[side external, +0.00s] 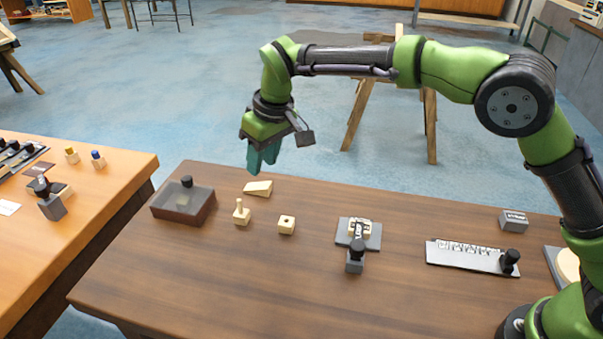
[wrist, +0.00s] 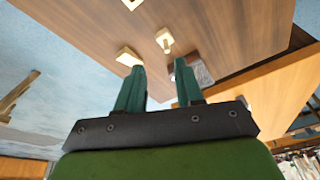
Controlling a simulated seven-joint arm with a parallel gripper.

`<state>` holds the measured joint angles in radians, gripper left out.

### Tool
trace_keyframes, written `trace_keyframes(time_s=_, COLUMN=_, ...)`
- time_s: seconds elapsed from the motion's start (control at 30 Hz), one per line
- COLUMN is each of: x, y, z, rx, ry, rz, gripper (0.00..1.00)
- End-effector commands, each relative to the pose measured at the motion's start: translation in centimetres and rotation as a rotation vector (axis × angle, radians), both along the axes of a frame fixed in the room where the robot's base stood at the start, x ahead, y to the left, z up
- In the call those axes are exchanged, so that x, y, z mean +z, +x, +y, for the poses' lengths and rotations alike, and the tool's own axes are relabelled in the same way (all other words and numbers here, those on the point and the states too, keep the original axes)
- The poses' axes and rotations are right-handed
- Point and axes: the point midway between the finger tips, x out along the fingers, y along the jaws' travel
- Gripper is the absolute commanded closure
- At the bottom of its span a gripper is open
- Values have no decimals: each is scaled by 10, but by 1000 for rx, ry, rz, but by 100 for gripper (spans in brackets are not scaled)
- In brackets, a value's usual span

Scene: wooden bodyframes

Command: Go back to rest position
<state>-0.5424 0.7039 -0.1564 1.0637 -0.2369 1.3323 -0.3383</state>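My gripper (side external: 263,160) hangs in the air above the back edge of the dark wooden table (side external: 310,290), fingers pointing down. In the wrist view my gripper (wrist: 157,70) has its two teal fingers apart with nothing held between them. A pale wooden wedge (side external: 258,188) lies on the table below it; the wedge also shows in the wrist view (wrist: 128,57), just beyond the left fingertip. A wooden block with an upright peg (side external: 241,214) and a wooden block with a hole (side external: 286,225) stand nearby, apart from the gripper.
A dark box with a translucent top (side external: 183,204) stands at the table's left. A grey fixture with a black knob (side external: 356,261), a light labelled rack (side external: 470,257) and a grey block (side external: 513,220) are to the right. An orange-brown table (side external: 105,190) is at left. The front middle is clear.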

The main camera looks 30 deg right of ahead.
Motion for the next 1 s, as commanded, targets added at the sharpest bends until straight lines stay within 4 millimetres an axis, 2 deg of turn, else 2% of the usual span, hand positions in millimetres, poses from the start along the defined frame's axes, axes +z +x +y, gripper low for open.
trace_keyframes(time_s=0.03, x=9, y=-9, z=-17, rx=-43, ry=20, rz=3, gripper=64)
trace_keyframes(time_s=0.17, x=30, y=-42, z=-59, rx=-158, ry=83, rz=8, gripper=64)
trace_keyframes(time_s=0.27, x=45, y=-74, z=-92, rx=-246, ry=134, rz=1, gripper=64)
trace_keyframes(time_s=0.5, x=63, y=-164, z=-158, rx=-432, ry=237, rz=-51, gripper=64)
trace_keyframes(time_s=0.7, x=58, y=-237, z=-197, rx=-562, ry=297, rz=-131, gripper=64)
trace_keyframes(time_s=0.8, x=53, y=-263, z=-209, rx=-606, ry=316, rz=-177, gripper=64)
trace_keyframes(time_s=0.9, x=52, y=-279, z=-218, rx=-634, ry=326, rz=-220, gripper=64)
trace_keyframes(time_s=1.0, x=59, y=-284, z=-223, rx=-651, ry=337, rz=-262, gripper=64)
